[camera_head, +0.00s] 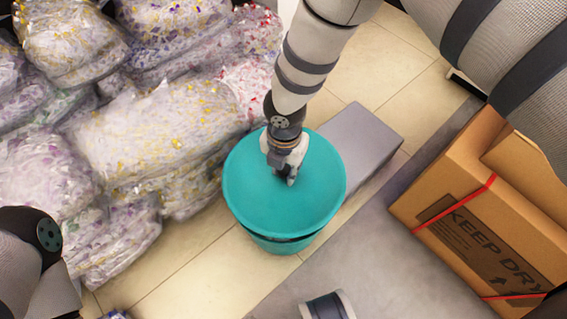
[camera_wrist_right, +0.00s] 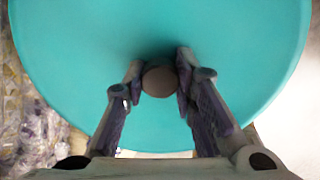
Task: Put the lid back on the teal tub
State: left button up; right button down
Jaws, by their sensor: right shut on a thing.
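The teal lid (camera_head: 262,200) lies over the mouth of the teal tub (camera_head: 279,246) in the head view. A thin dark gap shows between lid and tub wall at the front, so I cannot tell if it is fully seated. My right gripper (camera_head: 287,172) comes down from above and is shut on the lid's round knob. In the right wrist view the brownish knob (camera_wrist_right: 159,81) sits between the two fingertips of the right gripper (camera_wrist_right: 160,82), with the lid (camera_wrist_right: 240,40) filling most of the picture. My left gripper is out of view; only part of my left arm shows at lower left.
A grey box (camera_head: 362,140) stands right behind the tub. Clear bags of coloured scraps (camera_head: 150,130) are piled at left. An open cardboard box (camera_head: 490,225) with red straps stands at right. A striped roll-like object (camera_head: 327,306) is at the bottom edge. Grey floor (camera_head: 385,265) between is free.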

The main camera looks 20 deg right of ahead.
aim_at(284, 181)
jog(key=shift+a, duration=0.15)
jog(key=shift+s+f, duration=0.1)
jog(key=shift+f+b, duration=0.5)
jog(key=shift+f, duration=0.15)
notch_tip(284, 181, down, 4)
jog(key=shift+f+b, duration=0.1)
jog(key=shift+b, duration=1.15)
jog(key=shift+f, duration=0.4)
jog(key=shift+f, duration=0.1)
jog(key=c, duration=1.2)
grip_release()
jog(key=shift+c, duration=0.2)
jog(key=shift+o, duration=0.6)
